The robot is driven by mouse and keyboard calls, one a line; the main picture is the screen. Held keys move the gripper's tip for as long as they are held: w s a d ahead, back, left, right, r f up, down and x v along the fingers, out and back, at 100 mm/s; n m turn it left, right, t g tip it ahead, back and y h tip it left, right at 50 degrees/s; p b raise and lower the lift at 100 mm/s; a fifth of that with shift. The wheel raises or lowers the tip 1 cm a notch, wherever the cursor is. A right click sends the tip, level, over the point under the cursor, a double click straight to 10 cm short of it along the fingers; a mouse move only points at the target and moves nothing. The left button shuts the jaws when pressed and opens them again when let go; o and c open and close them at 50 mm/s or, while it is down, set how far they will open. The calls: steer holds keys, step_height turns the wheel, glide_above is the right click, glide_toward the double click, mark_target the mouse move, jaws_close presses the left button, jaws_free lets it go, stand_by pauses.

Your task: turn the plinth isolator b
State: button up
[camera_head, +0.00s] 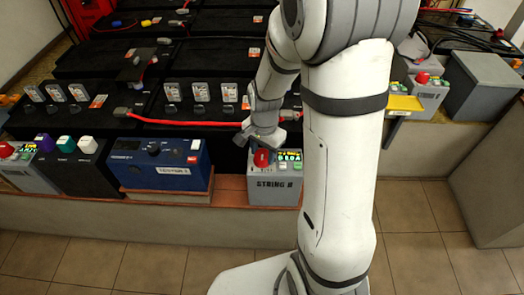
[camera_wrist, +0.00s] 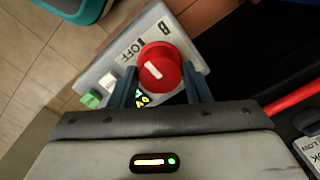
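The plinth isolator B is a red rotary knob (camera_wrist: 160,67) with a white mark, on a grey box (camera_head: 275,192) labelled STRING B. The box stands on the low plinth, left of my arm. The knob also shows in the head view (camera_head: 261,158). In the wrist view OFF and B are printed beside it. My gripper (camera_head: 266,138) is just above the box. In the wrist view its two fingers (camera_wrist: 159,72) lie on either side of the knob, spread apart. I see no clear contact, and the depth between fingertips and knob is hard to judge.
A blue unit (camera_head: 160,165) stands on the plinth to the left. A red cable (camera_head: 185,123) runs behind the gripper along black batteries. Another grey box with a red knob (camera_head: 422,77) is at the right. Tiled floor (camera_head: 420,215) is free in front.

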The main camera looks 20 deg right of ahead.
steer(key=c, duration=0.5)
steer(key=shift+n, duration=0.4)
steer(key=n, duration=0.7)
steer(key=shift+w+n+p, duration=0.1)
steer(key=shift+n+p, duration=0.2)
steer(key=n, duration=0.4)
steer(key=shift+n, duration=0.3)
steer(key=n, duration=0.4)
steer(key=shift+w+r+n, duration=0.1)
steer(key=shift+n, duration=0.3)
